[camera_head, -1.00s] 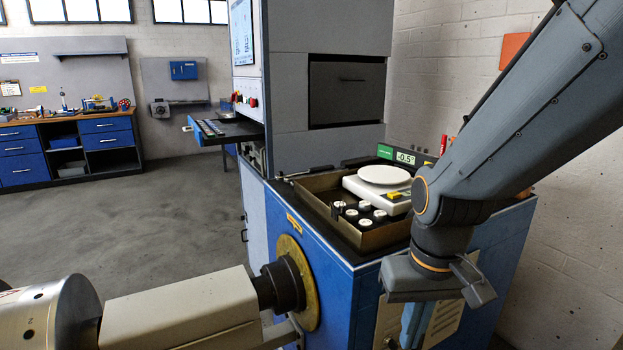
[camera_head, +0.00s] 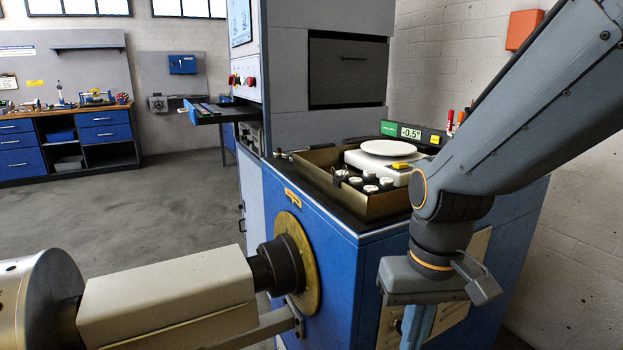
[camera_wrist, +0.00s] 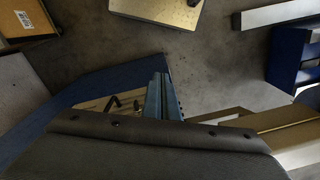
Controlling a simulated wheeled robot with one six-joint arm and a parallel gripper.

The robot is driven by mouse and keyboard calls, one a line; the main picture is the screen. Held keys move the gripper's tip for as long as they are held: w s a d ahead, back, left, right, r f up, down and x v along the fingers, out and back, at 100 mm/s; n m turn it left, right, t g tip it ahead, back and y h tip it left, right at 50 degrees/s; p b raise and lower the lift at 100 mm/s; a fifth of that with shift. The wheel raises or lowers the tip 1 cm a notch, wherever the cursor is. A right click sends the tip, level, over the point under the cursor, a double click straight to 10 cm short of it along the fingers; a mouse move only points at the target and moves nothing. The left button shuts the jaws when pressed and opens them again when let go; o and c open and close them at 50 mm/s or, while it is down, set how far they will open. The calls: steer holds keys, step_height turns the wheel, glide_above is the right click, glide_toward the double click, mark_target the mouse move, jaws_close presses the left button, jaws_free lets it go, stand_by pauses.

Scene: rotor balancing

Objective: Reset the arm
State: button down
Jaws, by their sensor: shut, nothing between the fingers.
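My gripper (camera_head: 415,330) hangs from my grey arm at the right, pointing down in front of the blue machine cabinet (camera_head: 330,255). Its narrow blue-grey fingers are together and hold nothing. They also show from above in the wrist view (camera_wrist: 160,92), over the floor beside a blue edge. The fingertips are cut off at the bottom of the head view. The arm is bent at the wrist, close to the cabinet's front right.
On the cabinet, a tray (camera_head: 330,190) holds a white scale (camera_head: 389,149) and several small white-topped weights (camera_head: 369,190); a display (camera_head: 411,133) reads -0.5°. A shaft with a brass disc (camera_head: 297,262) juts left. A workbench (camera_head: 70,142) stands far left; open floor lies between.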

steer(key=d+r+p, duration=0.4)
steer(key=r+p, duration=0.1)
steer(key=p, duration=0.5)
steer(key=shift+s+r+m, duration=0.3)
steer(key=shift+s+m, duration=0.1)
stand_by(1.1)
